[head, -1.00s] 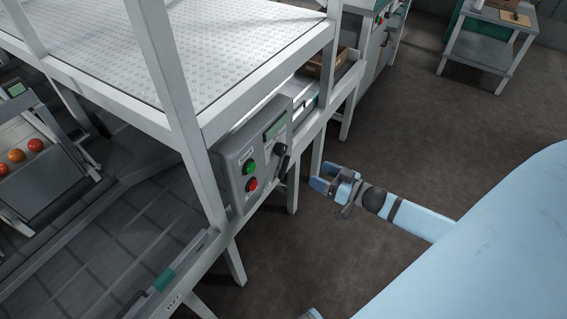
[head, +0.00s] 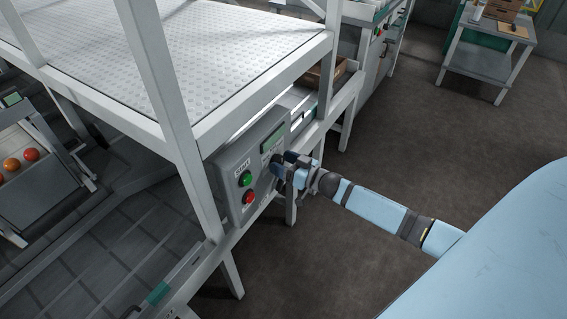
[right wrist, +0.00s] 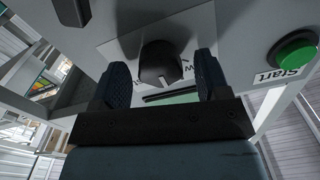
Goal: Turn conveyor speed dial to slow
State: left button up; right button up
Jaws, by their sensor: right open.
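The black speed dial (right wrist: 160,64) sits on a pale label plate in the right wrist view; the lettering is only partly readable. My right gripper (right wrist: 161,78) is open, with one dark finger on each side of the dial; I cannot tell whether they touch it. In the head view the right gripper (head: 287,165) is at the right part of the grey control box (head: 226,170) and hides the dial. My left gripper is not in view.
The box carries a green start button (head: 245,179), a red button (head: 249,197) and a small display (head: 271,139). A white frame post (head: 168,110) stands left of the box. A grey side table (head: 480,62) is far right; the floor between is clear.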

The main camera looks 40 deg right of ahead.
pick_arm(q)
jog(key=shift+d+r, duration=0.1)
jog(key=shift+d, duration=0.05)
pick_arm(e)
jog(key=shift+c, duration=0.4)
jog(key=c, duration=0.8)
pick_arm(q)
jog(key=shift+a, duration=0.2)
pick_arm(e)
jog(key=shift+c, duration=0.2)
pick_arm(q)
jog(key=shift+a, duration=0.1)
pick_arm(e)
jog(key=shift+n, duration=0.3)
jog(key=shift+r+n+p, duration=0.1)
jog(key=shift+n+p, duration=0.2)
jog(key=shift+n, duration=0.3)
jog(key=n, duration=0.4)
jog(key=shift+p, duration=0.35)
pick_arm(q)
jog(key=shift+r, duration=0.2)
pick_arm(e)
jog(key=shift+n, duration=2)
